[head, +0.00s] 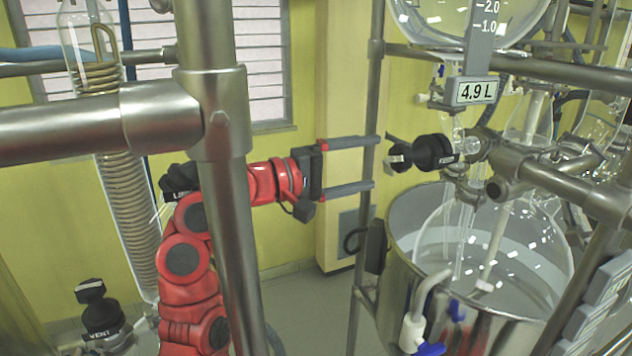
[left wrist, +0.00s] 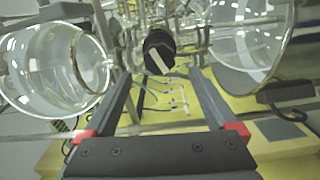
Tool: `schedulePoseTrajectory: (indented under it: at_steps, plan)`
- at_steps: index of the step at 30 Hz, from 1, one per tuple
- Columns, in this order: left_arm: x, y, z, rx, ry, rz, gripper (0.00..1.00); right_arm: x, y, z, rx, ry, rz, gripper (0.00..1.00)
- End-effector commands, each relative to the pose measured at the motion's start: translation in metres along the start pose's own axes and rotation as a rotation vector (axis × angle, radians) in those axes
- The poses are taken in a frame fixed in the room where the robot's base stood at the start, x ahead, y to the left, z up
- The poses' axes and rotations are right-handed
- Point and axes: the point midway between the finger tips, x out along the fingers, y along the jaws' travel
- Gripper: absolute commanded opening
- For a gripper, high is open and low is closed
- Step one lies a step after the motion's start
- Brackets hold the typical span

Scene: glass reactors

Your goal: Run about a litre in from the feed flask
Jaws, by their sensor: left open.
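The feed flask (head: 470,18) hangs at the top right of the head view, with scale marks 2.0 and 1.0 and a display (head: 475,91) reading 4.9 L. Below it is the black feed valve knob (head: 425,152), with a pale bar on its face. My left gripper (head: 374,164) is open and empty, its fingers pointing right at the knob with a gap between. In the left wrist view the knob (left wrist: 160,52) shows ahead, between the finger directions. The round glass reactor (head: 500,250) sits in a steel bath (head: 400,215) below. My right gripper is not seen.
A steel post (head: 230,200) and crossbar (head: 70,130) stand in front of my left arm. Another post (head: 368,170) rises just by the fingertips. A black vent knob (head: 95,305) is at lower left, near a coiled glass condenser (head: 125,200). Pipes crowd the right.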

Motion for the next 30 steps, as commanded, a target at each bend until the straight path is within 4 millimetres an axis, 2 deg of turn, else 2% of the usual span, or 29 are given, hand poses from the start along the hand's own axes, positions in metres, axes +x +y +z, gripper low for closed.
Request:
schedulePoseTrajectory:
  at_steps: [1, 6, 12, 18, 30]
  plan:
    - [-0.015, -0.004, -0.002, 0.002, 0.007, 0.002, 0.92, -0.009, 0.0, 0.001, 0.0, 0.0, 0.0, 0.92]
    - [-0.057, -0.004, -0.002, 0.001, 0.006, -0.002, 0.92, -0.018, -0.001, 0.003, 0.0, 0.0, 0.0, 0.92]
    - [-0.089, -0.001, -0.001, 0.001, 0.004, 0.001, 0.92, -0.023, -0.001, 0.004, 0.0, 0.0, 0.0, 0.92]
    - [-0.099, 0.0, 0.0, 0.0, 0.0, -0.001, 0.92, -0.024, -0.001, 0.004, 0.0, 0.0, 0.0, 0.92]
    - [-0.099, 0.0, 0.0, 0.0, 0.0, -0.001, 0.92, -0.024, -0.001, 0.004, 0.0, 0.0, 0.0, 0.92]
